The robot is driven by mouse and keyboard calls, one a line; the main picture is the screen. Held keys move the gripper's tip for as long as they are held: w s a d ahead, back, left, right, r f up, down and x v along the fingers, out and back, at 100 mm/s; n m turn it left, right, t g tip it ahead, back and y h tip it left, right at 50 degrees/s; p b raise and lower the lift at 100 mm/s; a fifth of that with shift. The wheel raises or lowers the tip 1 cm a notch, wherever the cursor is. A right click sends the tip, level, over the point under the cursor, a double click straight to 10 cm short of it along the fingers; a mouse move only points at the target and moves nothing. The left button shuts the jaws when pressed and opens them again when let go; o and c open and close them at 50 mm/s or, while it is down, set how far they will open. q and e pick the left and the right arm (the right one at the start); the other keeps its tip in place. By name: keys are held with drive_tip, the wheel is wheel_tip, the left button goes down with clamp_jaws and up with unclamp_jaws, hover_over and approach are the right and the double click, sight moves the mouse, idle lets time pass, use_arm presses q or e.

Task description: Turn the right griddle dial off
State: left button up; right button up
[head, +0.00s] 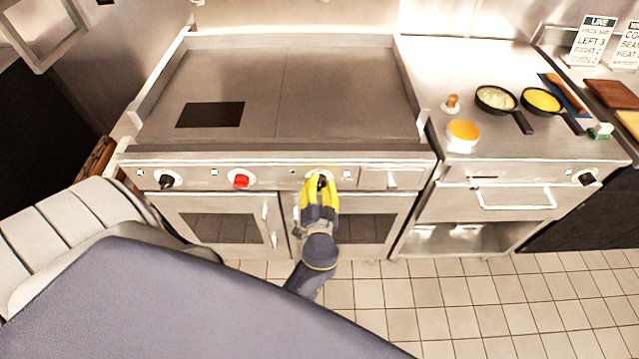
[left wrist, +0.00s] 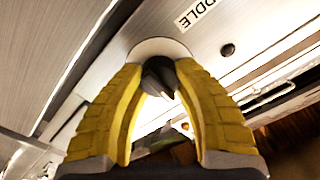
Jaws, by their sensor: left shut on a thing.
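The right griddle dial (left wrist: 158,74) is a black knob on a pale round plate, seen in the left wrist view. It sits on the steel front panel (head: 275,181) of the griddle (head: 310,95). My left gripper (head: 320,184) has its yellow fingers closed on the dial, one on each side, and partly hides it in the head view. The left wrist view shows the fingertips (left wrist: 157,82) around the knob. The dial's exact pointer direction is hard to tell. My right gripper is not in view.
A black dial (head: 166,181) and a red dial (head: 240,181) sit left on the same panel. Oven doors with handles are below. Another dial (head: 585,178) is far right.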

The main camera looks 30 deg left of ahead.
use_arm(q)
drive_tip(key=shift+w+d+r+n, duration=0.1)
drive_tip(key=shift+n, duration=0.4)
drive_tip(key=shift+r+n, duration=0.1)
drive_tip(key=shift+n, duration=0.2)
clamp_jaws()
drive_tip(key=o, duration=1.3)
unclamp_jaws()
drive_tip(key=shift+o, duration=0.2)
